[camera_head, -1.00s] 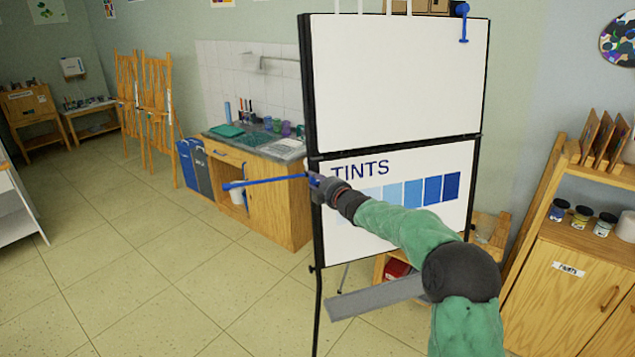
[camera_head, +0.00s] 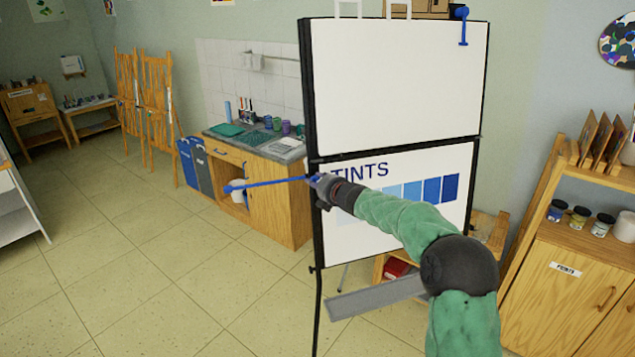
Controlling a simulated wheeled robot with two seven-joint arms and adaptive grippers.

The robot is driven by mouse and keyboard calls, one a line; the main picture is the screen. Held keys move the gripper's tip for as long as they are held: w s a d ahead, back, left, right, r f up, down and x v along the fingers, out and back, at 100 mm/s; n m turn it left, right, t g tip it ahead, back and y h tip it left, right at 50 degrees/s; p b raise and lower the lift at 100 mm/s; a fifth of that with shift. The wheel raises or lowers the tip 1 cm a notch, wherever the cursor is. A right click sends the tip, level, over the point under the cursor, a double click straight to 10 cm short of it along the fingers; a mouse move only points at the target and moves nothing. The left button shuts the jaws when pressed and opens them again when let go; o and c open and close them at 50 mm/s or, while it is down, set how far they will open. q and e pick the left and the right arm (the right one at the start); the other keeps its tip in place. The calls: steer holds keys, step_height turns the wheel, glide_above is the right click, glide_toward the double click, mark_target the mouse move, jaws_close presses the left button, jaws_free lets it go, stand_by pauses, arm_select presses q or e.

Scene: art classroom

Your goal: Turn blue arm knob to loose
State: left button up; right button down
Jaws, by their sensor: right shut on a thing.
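A black-framed flipchart stand with a white board (camera_head: 395,85) stands in the middle of the view. A blue arm (camera_head: 268,184) sticks out to the left from the stand's left edge, with a small blue end piece at its tip. My right gripper (camera_head: 320,183) is at the base of this arm, against the left edge of the stand, and is shut on the blue knob there. The knob itself is mostly hidden by the gripper. A second blue arm (camera_head: 463,28) hangs down at the board's top right corner. My left gripper is not in view.
A sheet headed TINTS (camera_head: 440,165) hangs on the lower board, partly behind my right arm. A wooden sink cabinet (camera_head: 275,200) stands behind the stand at the left. A wooden shelf unit (camera_head: 570,290) with paint jars is at the right. The tiled floor (camera_head: 150,270) at the left is clear.

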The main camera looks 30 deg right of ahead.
steer(key=shift+a+f+n, duration=0.15)
steer(key=shift+f+n, duration=0.1)
steer(key=shift+n, duration=0.15)
steer(key=c, duration=0.9)
jaws_free()
steer(key=shift+r, duration=0.1)
steer(key=v, duration=1.2)
